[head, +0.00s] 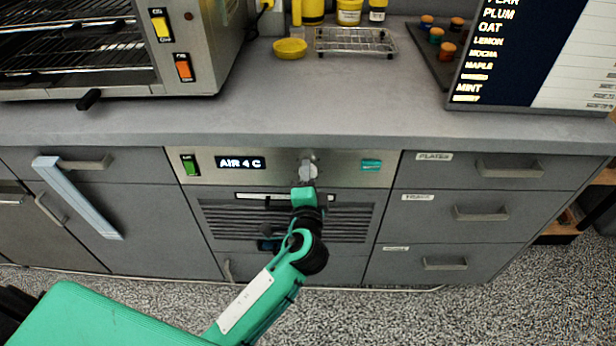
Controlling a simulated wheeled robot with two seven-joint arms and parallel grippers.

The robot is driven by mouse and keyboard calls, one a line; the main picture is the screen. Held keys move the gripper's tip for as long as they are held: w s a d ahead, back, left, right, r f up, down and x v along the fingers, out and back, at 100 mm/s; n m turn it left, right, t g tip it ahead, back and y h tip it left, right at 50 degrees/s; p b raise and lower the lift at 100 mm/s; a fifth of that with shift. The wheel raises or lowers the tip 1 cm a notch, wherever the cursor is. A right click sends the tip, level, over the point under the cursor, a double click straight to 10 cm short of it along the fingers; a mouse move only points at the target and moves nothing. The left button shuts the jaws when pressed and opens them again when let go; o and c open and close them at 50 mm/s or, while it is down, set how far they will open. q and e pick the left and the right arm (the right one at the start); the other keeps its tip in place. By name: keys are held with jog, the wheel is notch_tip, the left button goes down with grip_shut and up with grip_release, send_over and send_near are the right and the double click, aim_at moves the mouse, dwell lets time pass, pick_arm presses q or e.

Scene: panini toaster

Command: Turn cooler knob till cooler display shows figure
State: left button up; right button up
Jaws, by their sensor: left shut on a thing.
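The cooler panel (337,168) is set in the counter front, with a lit display (240,163) that reads "AIR 4 C". The grey cooler knob (308,166) is to the right of the display. My left gripper (306,181) reaches up to the knob from below and is shut on it; its fingers partly cover the knob's lower part. A green rocker switch (190,165) is at the panel's left end and a teal label or button (371,166) at its right end. My right gripper is not in view.
Drawers with grey handles (510,168) flank the panel on the right. A pale bar (78,198) hangs slanted at the left drawer. A toaster oven (130,45), a wire rack (354,41) and a menu board (540,50) stand on the counter above.

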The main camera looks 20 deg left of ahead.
pick_arm(q)
jog(key=o, duration=1)
jog(key=b+v, duration=0.1)
jog(key=v, duration=1.3)
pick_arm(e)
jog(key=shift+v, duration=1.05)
pick_arm(q)
jog(key=shift+w, duration=0.1)
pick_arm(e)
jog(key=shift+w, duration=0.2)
